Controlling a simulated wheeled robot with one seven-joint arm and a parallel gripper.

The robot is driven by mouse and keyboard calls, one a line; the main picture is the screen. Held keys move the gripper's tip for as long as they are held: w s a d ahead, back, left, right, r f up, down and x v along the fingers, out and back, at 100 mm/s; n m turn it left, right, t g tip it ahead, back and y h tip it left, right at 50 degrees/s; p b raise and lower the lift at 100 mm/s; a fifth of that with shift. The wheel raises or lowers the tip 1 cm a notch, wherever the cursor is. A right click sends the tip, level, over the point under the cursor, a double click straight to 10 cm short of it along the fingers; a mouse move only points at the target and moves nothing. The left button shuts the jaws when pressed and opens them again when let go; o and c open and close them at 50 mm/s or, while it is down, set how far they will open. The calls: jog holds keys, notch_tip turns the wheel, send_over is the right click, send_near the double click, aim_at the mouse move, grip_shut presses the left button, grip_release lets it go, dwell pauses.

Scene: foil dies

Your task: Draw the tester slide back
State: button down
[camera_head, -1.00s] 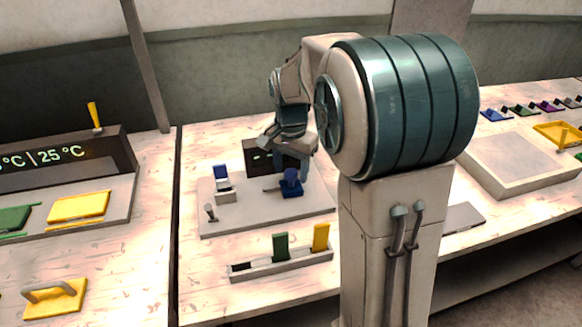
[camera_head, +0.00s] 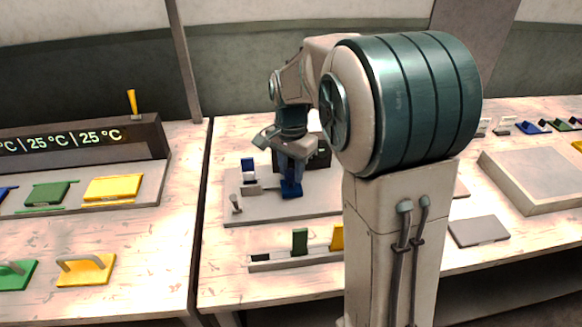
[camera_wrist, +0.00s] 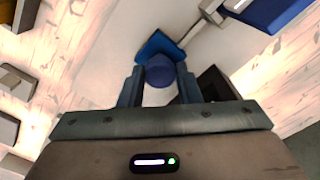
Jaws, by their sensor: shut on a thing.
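The tester is a pale base plate (camera_head: 262,214) with a dark box (camera_head: 320,158) at its back, partly hidden by my arm. On it sits a blue block (camera_head: 292,190), seemingly the slide; it also shows in the wrist view (camera_wrist: 158,44). A round blue knob (camera_wrist: 159,74) rises from the block. My gripper (camera_head: 291,177) points down, its two fingers shut on the knob, one on each side.
A small upright blue plate on a grey block (camera_head: 248,172) and a grey lever (camera_head: 236,205) stand left of the slide. A narrow rack (camera_head: 275,263) with green and yellow pieces lies in front. A heater display (camera_head: 80,138) stands left, across a gap between tables.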

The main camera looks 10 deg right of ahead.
aim_at(289, 173)
jog(key=shift+a, duration=0.2)
jog(key=c, duration=1.1)
grip_release()
jog(key=shift+o, duration=0.2)
jog(key=shift+a, duration=0.15)
jog(key=shift+r, duration=0.1)
notch_tip(289, 173, up, 14)
jog(key=shift+p, duration=0.45)
jog(key=shift+f, duration=0.2)
